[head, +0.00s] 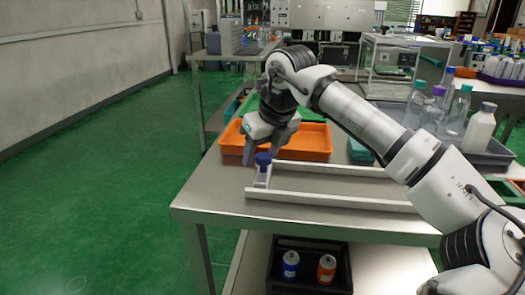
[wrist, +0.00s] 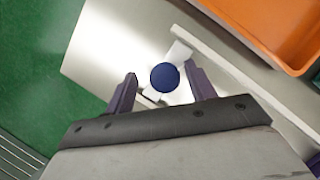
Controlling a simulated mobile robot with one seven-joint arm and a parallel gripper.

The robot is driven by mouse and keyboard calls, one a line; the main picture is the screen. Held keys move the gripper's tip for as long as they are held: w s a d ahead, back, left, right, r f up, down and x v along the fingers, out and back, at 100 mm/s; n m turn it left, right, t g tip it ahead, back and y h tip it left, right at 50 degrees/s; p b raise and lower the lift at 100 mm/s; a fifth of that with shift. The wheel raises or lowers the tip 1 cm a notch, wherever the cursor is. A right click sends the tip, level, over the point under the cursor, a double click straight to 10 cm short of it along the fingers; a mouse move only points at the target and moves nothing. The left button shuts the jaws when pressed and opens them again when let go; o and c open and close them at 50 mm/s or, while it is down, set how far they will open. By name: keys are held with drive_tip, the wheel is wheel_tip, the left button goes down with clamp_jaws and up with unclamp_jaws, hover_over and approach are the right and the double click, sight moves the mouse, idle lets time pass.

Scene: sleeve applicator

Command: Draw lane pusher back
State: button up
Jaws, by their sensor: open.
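The lane pusher is a pale block (head: 261,178) with a dark blue round knob (head: 263,159) on top. It stands at the left end of the lane, between two pale rails (head: 330,201). In the wrist view the knob (wrist: 165,77) shows from above, between and slightly beyond the fingertips. My gripper (head: 265,155) points down at the knob, with its fingers apart on either side. The wrist view also shows my gripper (wrist: 158,78) open and empty. I cannot tell whether either finger touches the knob.
An orange tray (head: 318,142) lies just behind the lane. A grey tray with several bottles (head: 479,128) stands at the back right. The steel table's (head: 215,188) left corner is bare. A black crate (head: 309,283) with blue and orange bottles sits below.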

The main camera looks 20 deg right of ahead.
drive_tip(key=p+v, duration=0.2)
drive_tip(key=v, duration=1.1)
drive_tip(key=shift+r, duration=0.4)
drive_tip(key=shift+s+f, duration=0.1)
drive_tip(key=shift+s, duration=0.05)
